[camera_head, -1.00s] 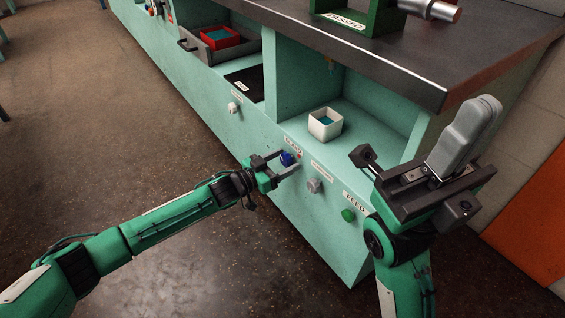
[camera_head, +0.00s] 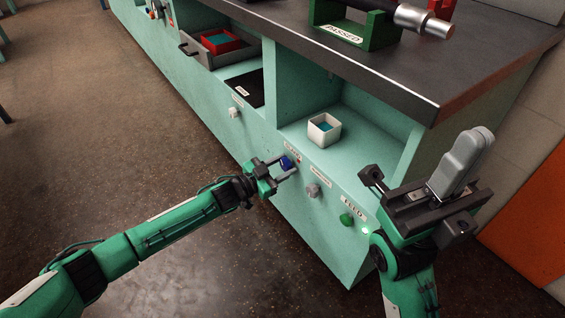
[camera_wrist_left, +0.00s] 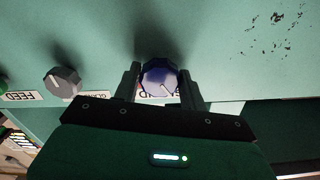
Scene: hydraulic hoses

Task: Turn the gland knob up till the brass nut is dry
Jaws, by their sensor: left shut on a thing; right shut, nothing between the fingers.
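The blue knob (camera_head: 286,162) sits on the green bench front, with a small label above it that I cannot read surely. My left gripper (camera_head: 284,166) has its fingers on either side of this knob. In the left wrist view the blue knob (camera_wrist_left: 160,78) shows between the fingers (camera_wrist_left: 160,85), its white pointer mark toward lower right. A grey knob (camera_head: 312,190) with its own label (camera_head: 320,177) is to its right; this label is too small to read surely. My right gripper (camera_head: 474,140) is shut and empty, raised at the right. I cannot make out the brass nut.
A green knob (camera_head: 347,219) labelled FEED is further right, near a lit green spot (camera_head: 365,231). A white box (camera_head: 333,134) stands in the bench recess above the knobs. A drawer (camera_head: 187,43) with a red box is further left. The floor at left is clear.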

